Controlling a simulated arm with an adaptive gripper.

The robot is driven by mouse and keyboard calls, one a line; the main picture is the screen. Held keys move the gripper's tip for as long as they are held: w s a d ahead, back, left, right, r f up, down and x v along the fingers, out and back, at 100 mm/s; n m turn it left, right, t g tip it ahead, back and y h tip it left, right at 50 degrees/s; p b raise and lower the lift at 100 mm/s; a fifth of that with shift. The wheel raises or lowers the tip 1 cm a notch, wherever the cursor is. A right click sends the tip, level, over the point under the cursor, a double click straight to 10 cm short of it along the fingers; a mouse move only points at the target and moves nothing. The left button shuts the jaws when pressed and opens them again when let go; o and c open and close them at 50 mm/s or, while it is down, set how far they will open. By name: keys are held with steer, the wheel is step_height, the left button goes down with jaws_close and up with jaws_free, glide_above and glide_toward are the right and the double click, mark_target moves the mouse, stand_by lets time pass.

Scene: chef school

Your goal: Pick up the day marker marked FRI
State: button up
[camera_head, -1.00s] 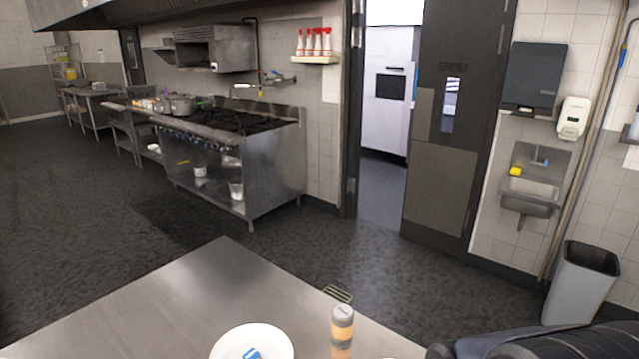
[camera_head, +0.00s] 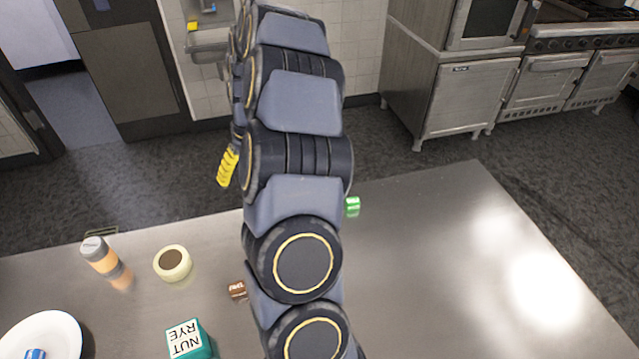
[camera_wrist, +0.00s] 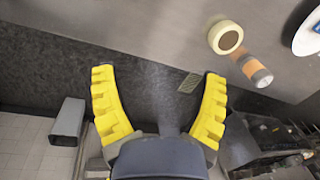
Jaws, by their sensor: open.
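Three small coloured blocks show that could be day markers: a brown block (camera_head: 237,290) with white lettering on the table beside my arm, a green block (camera_head: 352,206) near the table's far edge right of my arm, and a blue block (camera_head: 36,354) on a white plate (camera_head: 70,335). I cannot read FRI on any of them. My gripper (camera_wrist: 158,85) is open and empty, its yellow fingers spread, above the floor past the table's far edge. One yellow finger shows in the head view (camera_head: 228,168). My arm hides part of the table.
The table's right side is clear. Ovens (camera_head: 550,80) stand beyond.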

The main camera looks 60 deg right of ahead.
steer(key=s+d+f+m, duration=0.1)
steer(key=s+d+f, duration=0.15)
steer(key=d, duration=0.35)
steer(key=s+d+f+m, duration=0.1)
steer(key=s+d+f, duration=0.1)
steer(key=d+f, duration=0.25)
steer(key=m+h, duration=0.2)
steer(key=m, duration=0.1)
glide_above(353, 201)
steer(key=shift+g, duration=0.4)
steer(key=f, duration=0.6)
steer(key=shift+w, duration=0.2)
steer(key=shift+s+d+f, duration=0.1)
steer(key=shift+f, duration=0.55)
steer(key=shift+s+d+f, duration=0.1)
steer(key=shift+f, duration=0.5)
steer(key=f, duration=0.5)
steer(key=shift+a+f, duration=0.2)
steer(key=shift+f, duration=0.05)
steer(key=c, duration=1.1)
